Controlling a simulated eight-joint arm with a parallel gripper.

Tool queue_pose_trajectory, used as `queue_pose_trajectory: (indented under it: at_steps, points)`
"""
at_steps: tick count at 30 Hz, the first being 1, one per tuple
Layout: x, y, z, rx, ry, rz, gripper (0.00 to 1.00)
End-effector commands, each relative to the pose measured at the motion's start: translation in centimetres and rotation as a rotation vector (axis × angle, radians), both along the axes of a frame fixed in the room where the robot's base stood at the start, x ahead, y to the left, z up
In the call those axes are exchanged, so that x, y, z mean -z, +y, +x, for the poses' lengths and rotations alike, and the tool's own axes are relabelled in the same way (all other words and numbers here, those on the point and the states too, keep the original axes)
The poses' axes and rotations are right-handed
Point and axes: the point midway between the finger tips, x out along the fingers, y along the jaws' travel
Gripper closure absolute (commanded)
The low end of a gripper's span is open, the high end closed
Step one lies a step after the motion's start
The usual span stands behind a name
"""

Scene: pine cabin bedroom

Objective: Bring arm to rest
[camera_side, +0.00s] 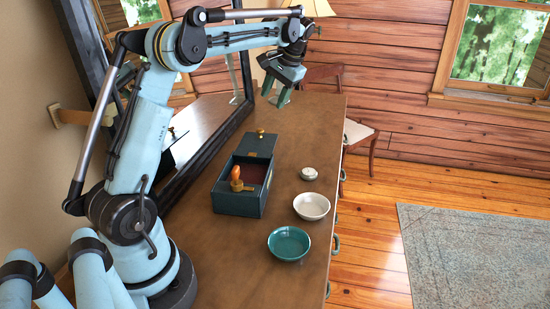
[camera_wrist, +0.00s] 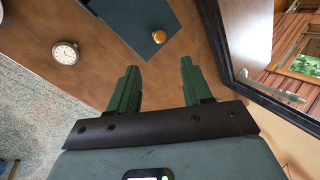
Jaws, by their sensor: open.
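My gripper (camera_side: 283,91) hangs above the far part of the dresser top, beyond the dark box. It is open and empty. In the wrist view its two green fingers (camera_wrist: 158,78) stand apart with bare wood between them. No object is in contact with the fingers. My arm is raised and bent, reaching out from its base at the near left.
The dresser top (camera_side: 285,150) holds a dark box (camera_side: 237,203) with items inside and a brass-knobbed lid (camera_wrist: 130,22), a small round clock (camera_wrist: 66,53), a white bowl (camera_side: 311,206) and a teal bowl (camera_side: 289,243). A dark-framed mirror (camera_side: 205,135) stands along the left. A chair (camera_side: 357,132) is beyond.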

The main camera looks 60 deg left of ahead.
Motion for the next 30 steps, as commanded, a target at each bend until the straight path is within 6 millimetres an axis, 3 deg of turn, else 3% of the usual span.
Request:
queue_pose_trajectory:
  at_steps: [14, 17, 23, 30]
  points:
    - [-0.5, -0.9, 0.0, 0.017, -0.015, -0.004, 0.51]
    - [-1.0, -2.8, -0.2, 0.053, -0.054, -0.012, 0.51]
    - [-2.0, -8.5, -1.5, 0.163, -0.178, -0.045, 0.51]
    - [-1.6, -15.2, -4.4, 0.285, -0.333, -0.099, 0.51]
